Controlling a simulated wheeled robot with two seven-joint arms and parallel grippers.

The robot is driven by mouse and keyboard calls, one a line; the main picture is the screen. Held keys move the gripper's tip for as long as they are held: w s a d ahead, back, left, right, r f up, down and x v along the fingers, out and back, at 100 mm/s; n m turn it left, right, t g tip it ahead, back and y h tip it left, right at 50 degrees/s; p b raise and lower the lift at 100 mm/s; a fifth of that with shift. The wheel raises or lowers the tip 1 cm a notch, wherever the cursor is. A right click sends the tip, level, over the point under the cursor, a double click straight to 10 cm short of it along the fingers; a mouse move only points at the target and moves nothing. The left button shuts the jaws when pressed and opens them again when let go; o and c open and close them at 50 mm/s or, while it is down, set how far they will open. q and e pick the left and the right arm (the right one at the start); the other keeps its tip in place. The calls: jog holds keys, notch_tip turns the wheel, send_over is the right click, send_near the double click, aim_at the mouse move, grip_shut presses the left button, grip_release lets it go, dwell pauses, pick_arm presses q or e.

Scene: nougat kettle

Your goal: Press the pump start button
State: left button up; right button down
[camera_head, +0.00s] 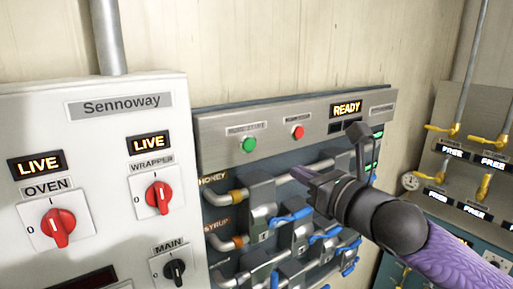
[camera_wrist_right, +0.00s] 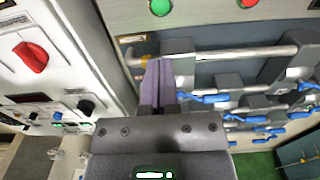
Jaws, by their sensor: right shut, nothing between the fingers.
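A round green button (camera_head: 249,144) and a round red button (camera_head: 297,132) sit on the grey panel strip, under labels too small to read. Both also show at the top edge of the wrist view, the green one (camera_wrist_right: 161,7) left of the red one (camera_wrist_right: 248,3). My right gripper (camera_head: 298,173) comes in from the right, with its purple fingertips below and to the right of the green button, apart from it. In the wrist view the fingers (camera_wrist_right: 158,82) are together and empty, pointing at the pipes below the buttons. My left gripper is not in view.
A lit READY sign (camera_head: 347,109) is right of the red button. Pipes and blue-handled valves (camera_head: 291,216) stick out below the strip. A white cabinet (camera_head: 89,125) with red OVEN and WRAPPER knobs juts out at left. Yellow-handled valves (camera_head: 484,187) are at right.

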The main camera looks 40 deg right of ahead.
jog(key=b, duration=0.1)
send_near(250, 145)
jog(key=w, duration=0.4)
jog(key=w+p, duration=0.1)
jog(key=shift+w+d+r, duration=0.3)
jog(key=shift+w+d, duration=0.05)
jog(key=shift+w+d+p, duration=0.15)
jog(key=shift+w+p, duration=0.2)
jog(key=shift+p, duration=0.1)
jog(key=shift+w+f, duration=0.25)
jog(key=shift+w, duration=0.3)
